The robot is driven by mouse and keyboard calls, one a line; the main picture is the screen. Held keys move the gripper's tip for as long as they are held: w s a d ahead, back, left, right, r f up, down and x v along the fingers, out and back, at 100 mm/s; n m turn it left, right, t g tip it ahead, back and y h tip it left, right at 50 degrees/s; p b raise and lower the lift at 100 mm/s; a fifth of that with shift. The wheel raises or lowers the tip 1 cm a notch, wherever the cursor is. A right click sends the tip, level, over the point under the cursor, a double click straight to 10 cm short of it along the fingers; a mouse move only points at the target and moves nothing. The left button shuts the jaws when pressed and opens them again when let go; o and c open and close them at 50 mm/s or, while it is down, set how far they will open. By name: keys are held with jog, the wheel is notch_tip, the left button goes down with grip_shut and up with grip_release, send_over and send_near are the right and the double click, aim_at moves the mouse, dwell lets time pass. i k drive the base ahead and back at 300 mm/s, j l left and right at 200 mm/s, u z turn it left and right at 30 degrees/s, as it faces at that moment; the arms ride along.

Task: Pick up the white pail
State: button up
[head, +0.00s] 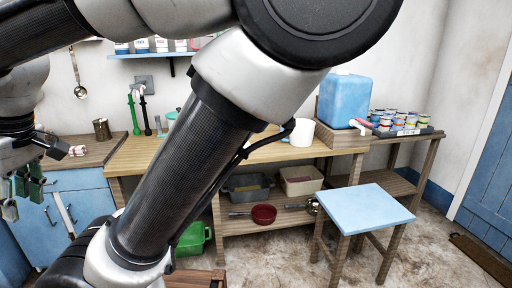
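A white pail (301,133) stands upright on the wooden bench in the head view, just left of the big blue water container. My arm passes in front of the bench to the pail's left. My gripper (27,188) is at the far left edge, in front of the blue cabinet and far from the pail. Its green-padded fingers point down, and I see nothing held between them. Part of it is cut off by the frame, and how wide it stands is unclear.
Several small cans (401,119) sit on a tray further right. A blue-topped stool (371,208) stands in front of the bench. Grey (249,187) and cream (301,180) tubs and a red pan (264,214) are below.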

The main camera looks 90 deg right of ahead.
aim_at(302, 136)
jog(key=z, duration=2.5)
